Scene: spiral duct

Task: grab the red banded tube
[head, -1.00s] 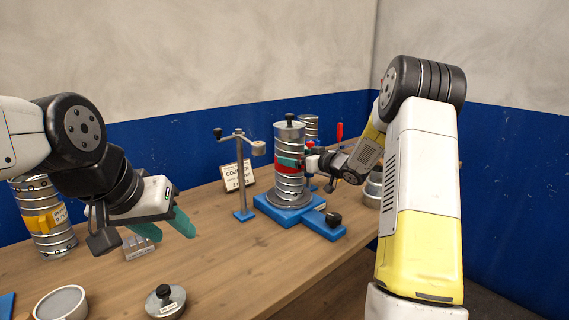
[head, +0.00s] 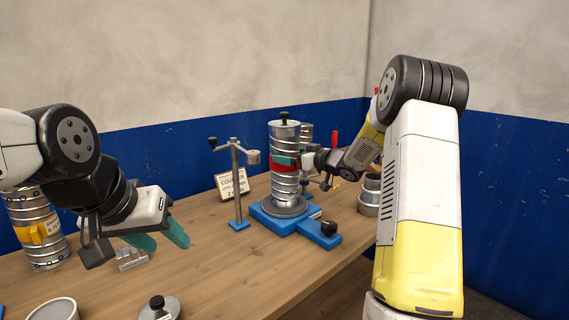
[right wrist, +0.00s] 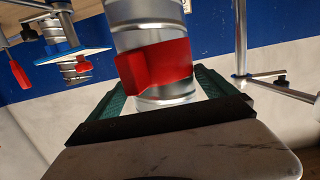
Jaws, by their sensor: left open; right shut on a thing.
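The red banded tube (head: 285,186) is a silver ribbed spiral duct with a red band around its middle. It stands upright on a blue stand with a round grey base (head: 284,207). My right gripper (head: 284,161) is shut on it at the height of the red band, reaching in from the right. In the right wrist view the tube (right wrist: 150,45) stands between the green fingers (right wrist: 165,90), with the red band (right wrist: 155,64) just in front of the palm. My left gripper (head: 163,236) is open and empty above the table at the left.
A tube with a yellow band (head: 39,232) stands at the far left. A small crank stand (head: 237,185) and a sign (head: 231,183) are left of the blue stand. A lid (head: 158,307) and a round cup (head: 57,309) lie at the front. Metal rings (head: 370,195) sit at right.

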